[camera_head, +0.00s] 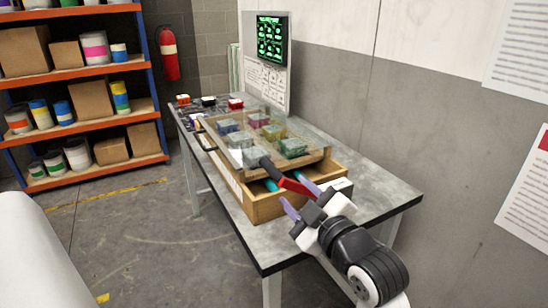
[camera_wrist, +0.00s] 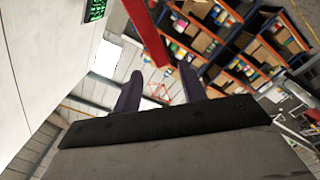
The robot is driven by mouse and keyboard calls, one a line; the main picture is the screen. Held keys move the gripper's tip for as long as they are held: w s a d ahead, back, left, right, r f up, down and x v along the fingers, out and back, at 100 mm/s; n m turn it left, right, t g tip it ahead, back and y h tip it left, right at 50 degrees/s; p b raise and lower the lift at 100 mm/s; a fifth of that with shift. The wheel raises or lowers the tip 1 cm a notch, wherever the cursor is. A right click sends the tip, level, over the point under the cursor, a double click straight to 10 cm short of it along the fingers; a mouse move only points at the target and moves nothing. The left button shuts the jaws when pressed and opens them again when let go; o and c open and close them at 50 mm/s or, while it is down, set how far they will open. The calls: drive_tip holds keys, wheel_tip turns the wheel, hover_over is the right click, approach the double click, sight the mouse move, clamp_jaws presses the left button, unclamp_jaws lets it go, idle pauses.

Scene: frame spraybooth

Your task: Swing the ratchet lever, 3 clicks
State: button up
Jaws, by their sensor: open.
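The ratchet lever (camera_head: 294,186) shows as a red bar with a black end at the near edge of the wooden box. In the wrist view the red bar (camera_wrist: 147,30) comes down from the top, its lower end lying between my fingertips in the picture. My gripper (camera_head: 297,196) is open, its two purple fingers apart, at the red part of the lever. The fingers also show in the wrist view (camera_wrist: 160,78). I cannot tell whether they touch the bar. The lever's pivot is not clear, partly hidden by my gripper.
The wooden box (camera_head: 262,207) with a clear cover over several coloured blocks stands on the grey table (camera_head: 375,190). A screen (camera_head: 271,40) and wall lie behind it. Orange shelves (camera_head: 85,118) and a fire extinguisher (camera_head: 168,52) stand far left. The table's near right is clear.

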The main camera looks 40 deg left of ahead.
sight(274, 168)
drive_tip(key=p+x, duration=0.3)
drive_tip(key=x, duration=0.7)
drive_tip(key=shift+f, duration=0.1)
clamp_jaws()
